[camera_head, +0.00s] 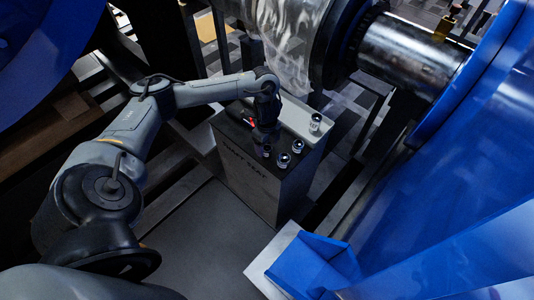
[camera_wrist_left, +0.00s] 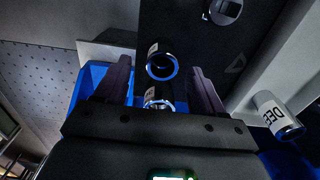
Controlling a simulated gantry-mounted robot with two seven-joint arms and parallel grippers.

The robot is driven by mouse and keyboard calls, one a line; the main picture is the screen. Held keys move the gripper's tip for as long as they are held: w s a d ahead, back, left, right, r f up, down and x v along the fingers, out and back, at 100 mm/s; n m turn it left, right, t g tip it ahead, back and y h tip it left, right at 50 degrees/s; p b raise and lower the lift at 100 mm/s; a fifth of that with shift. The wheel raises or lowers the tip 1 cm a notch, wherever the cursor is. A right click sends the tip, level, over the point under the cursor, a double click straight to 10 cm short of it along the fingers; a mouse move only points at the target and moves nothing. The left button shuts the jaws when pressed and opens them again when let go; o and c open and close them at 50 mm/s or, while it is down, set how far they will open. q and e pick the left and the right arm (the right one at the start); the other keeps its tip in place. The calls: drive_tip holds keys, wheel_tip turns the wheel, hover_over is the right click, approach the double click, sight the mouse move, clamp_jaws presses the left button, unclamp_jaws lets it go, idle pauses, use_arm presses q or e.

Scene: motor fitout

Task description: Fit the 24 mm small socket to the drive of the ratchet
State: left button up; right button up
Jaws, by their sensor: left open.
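Several short metal sockets stand on top of a dark stand (camera_head: 262,185) in the head view: one at the front (camera_head: 283,160), one behind it (camera_head: 297,146), and one at the far right (camera_head: 315,122). My left gripper (camera_head: 265,140) is over the stand's top, pointing down. In the left wrist view its two fingers (camera_wrist_left: 160,72) are apart, with a blue-rimmed socket (camera_wrist_left: 162,66) in line with the gap and a second ring (camera_wrist_left: 158,100) nearer the palm. Whether the fingers touch them is unclear. Socket sizes are unreadable. I cannot make out the ratchet for certain. My right gripper is out of view.
A labelled socket (camera_wrist_left: 280,115) is right of the fingers in the wrist view, with a round metal part (camera_wrist_left: 222,10) above. A large shaft (camera_head: 410,55) and blue housing (camera_head: 450,190) crowd the right. Bare grey floor (camera_head: 200,245) lies in front of the stand.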

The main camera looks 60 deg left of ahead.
sight(266, 148)
use_arm(q)
drive_tip(key=f+b, duration=0.2)
drive_tip(key=f, duration=0.1)
drive_tip(key=shift+a+f, duration=0.15)
drive_tip(key=shift+a, duration=0.05)
drive_tip(key=shift+f+b, duration=0.3)
drive_tip(key=shift+f, duration=0.65)
drive_tip(key=shift+c, duration=0.8)
drive_tip(key=shift+r, duration=0.1)
drive_tip(key=c, duration=1.1)
drive_tip(key=shift+o, duration=0.2)
